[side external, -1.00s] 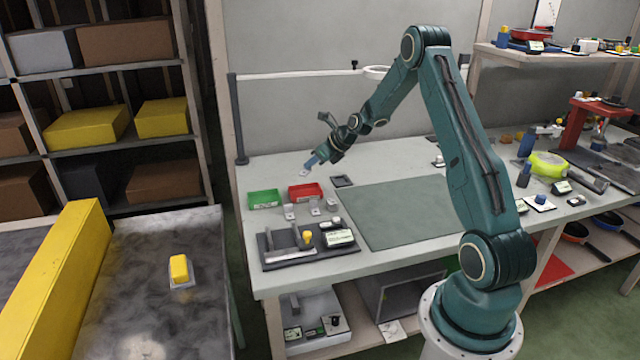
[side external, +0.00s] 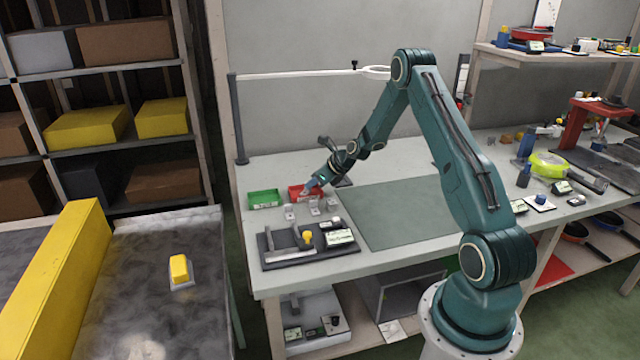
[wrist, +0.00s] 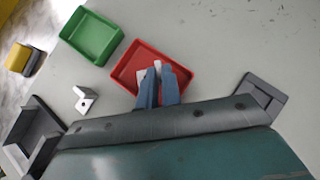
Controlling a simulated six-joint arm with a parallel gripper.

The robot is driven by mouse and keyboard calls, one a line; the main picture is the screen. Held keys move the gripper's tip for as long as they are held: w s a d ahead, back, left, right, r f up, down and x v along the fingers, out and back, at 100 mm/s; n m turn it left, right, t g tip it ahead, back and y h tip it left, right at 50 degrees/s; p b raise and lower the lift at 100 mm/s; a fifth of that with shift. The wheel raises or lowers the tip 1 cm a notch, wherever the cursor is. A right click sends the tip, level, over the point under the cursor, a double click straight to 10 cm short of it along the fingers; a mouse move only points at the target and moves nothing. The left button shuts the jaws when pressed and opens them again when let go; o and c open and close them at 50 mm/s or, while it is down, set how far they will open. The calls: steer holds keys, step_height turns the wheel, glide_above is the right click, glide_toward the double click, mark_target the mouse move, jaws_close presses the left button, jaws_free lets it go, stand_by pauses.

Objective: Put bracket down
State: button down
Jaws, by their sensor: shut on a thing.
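My gripper (side external: 312,185) is shut on a small pale bracket, tilted down over the red tray (side external: 293,189). In the wrist view the blue fingers (wrist: 160,70) reach over the red tray (wrist: 127,74), and a pale bit of the bracket (wrist: 157,65) shows at their tips. The fingers hide most of the bracket. I cannot tell whether it touches the tray floor. Other grey brackets (side external: 289,211) stand on the table in front of the trays; one bracket (wrist: 86,100) also shows in the wrist view.
A green tray (side external: 263,199) stands left of the red one, empty in the wrist view (wrist: 92,36). A dark fixture plate (side external: 275,262) with upright parts lies nearer the front. A dark square holder (wrist: 257,97) is to the right. The grey-green mat (side external: 395,210) is clear.

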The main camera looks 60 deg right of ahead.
steer(key=shift+f, duration=0.1)
steer(key=c, duration=1.6)
jaws_free()
steer(key=shift+v, duration=0.9)
steer(key=v, duration=1)
steer(key=shift+s, duration=0.1)
steer(key=shift+r, duration=0.25)
